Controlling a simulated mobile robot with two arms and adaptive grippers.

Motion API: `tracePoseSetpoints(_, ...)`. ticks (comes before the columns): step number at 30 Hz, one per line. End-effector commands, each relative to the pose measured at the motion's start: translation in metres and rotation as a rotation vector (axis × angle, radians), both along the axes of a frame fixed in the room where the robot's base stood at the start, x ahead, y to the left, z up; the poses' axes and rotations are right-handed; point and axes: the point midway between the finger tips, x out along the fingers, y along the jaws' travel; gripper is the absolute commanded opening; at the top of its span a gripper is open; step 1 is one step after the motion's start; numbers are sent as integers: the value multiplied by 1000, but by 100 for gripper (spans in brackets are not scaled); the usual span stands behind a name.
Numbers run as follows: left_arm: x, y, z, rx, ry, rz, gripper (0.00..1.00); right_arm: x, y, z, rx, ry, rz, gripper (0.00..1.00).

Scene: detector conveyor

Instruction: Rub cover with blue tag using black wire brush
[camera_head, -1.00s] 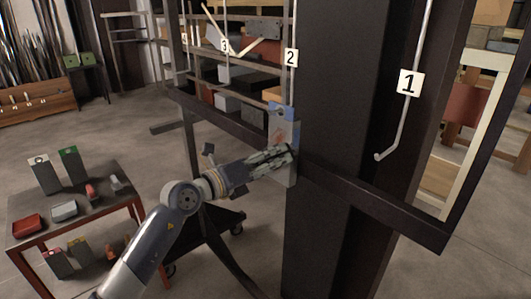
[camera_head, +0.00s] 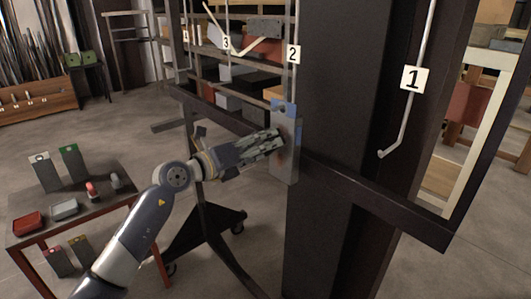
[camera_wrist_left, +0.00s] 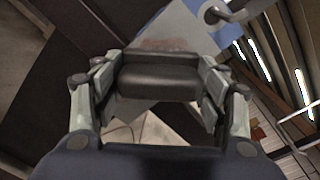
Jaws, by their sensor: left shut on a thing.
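The cover with the blue tag (camera_head: 290,162) is a flat grey plate hanging upright at hook 2 against the dark post. Its tag (camera_head: 284,106) is at the top, and a reddish patch shows near the middle. In the left wrist view the cover (camera_wrist_left: 182,28) is just past the fingertips, with the reddish patch at the brush's far edge. My left gripper (camera_head: 278,140) is in front of the cover, shut on a black block, apparently the wire brush (camera_wrist_left: 158,80). The brush seems to be at the cover's face; contact and bristles are hidden. My right gripper is not in view.
A dark horizontal rail (camera_head: 375,208) crosses the post. An empty hook 1 (camera_head: 395,152) hangs at right.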

Motion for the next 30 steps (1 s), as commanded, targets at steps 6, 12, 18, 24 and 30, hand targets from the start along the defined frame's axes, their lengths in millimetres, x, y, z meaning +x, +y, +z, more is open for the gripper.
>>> tracePoseSetpoints(6, 12, 9, -2, 0, -3, 3, 47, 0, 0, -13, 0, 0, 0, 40)
tracePoseSetpoints(12, 25, 19, -1, 0, -2, 3, 47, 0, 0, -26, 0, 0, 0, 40)
tracePoseSetpoints(18, 30, 23, 1, 0, -1, 1, 47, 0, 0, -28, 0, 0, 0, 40)
tracePoseSetpoints(24, 30, 23, 2, -1, -2, 0, 47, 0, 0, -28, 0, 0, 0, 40)
tracePoseSetpoints(30, 24, 32, 3, 1, -2, 2, 47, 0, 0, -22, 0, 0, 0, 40)
